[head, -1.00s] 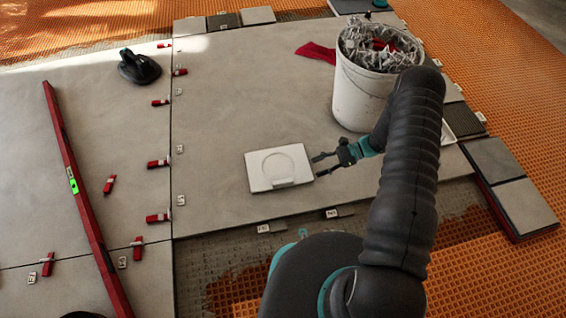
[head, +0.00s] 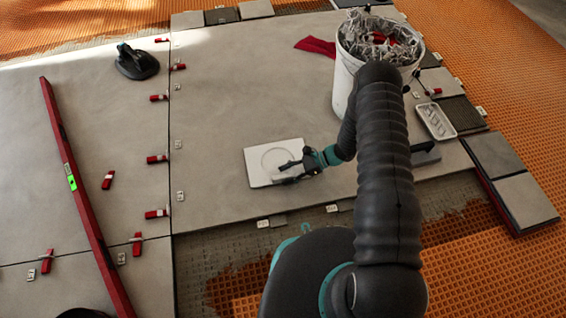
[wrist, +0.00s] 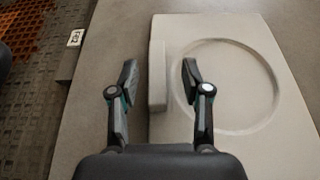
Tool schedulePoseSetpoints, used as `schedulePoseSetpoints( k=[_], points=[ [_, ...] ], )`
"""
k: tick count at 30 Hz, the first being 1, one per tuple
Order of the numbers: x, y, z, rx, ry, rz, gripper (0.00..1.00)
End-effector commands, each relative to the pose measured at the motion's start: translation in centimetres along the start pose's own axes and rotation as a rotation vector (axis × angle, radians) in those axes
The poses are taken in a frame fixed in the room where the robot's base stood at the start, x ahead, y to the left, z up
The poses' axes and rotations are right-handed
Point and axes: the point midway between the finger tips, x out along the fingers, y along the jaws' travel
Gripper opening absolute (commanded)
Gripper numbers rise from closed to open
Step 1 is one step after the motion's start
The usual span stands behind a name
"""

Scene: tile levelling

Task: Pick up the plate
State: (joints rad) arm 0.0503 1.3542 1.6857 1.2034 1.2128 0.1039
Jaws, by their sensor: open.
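The plate (head: 262,174) is a pale, flat rectangular piece with a round raised ring and a small upright ridge along one edge. It lies on the large grey tile in the head view. My gripper (head: 288,172) is over its right part, and the forearm hides some of that side. In the wrist view, the plate (wrist: 240,125) fills the right half. My gripper (wrist: 159,80) is open there, with its two fingers on either side of the ridge (wrist: 157,78). Whether the fingers touch the plate cannot be told.
A white bucket (head: 345,88) full of grey clips stands behind my arm. A white tray (head: 436,121) lies to its right. A long red level (head: 80,190) and several red wedges lie at left. A black suction cup (head: 137,64) sits at the back left.

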Motion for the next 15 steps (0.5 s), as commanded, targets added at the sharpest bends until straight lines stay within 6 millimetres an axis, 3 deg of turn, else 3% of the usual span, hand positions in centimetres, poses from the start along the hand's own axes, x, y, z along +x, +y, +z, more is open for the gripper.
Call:
schedulePoseSetpoints(
  k=[5,13,15],
  points=[
    [1.7,-0.1,0.0,0.0,-0.001,-0.001,0.48],
    [1.9,-0.1,0.0,0.0,0.0,-0.003,0.48],
    [1.9,-0.1,0.0,0.0,0.0,-0.003,0.3]
  ],
)
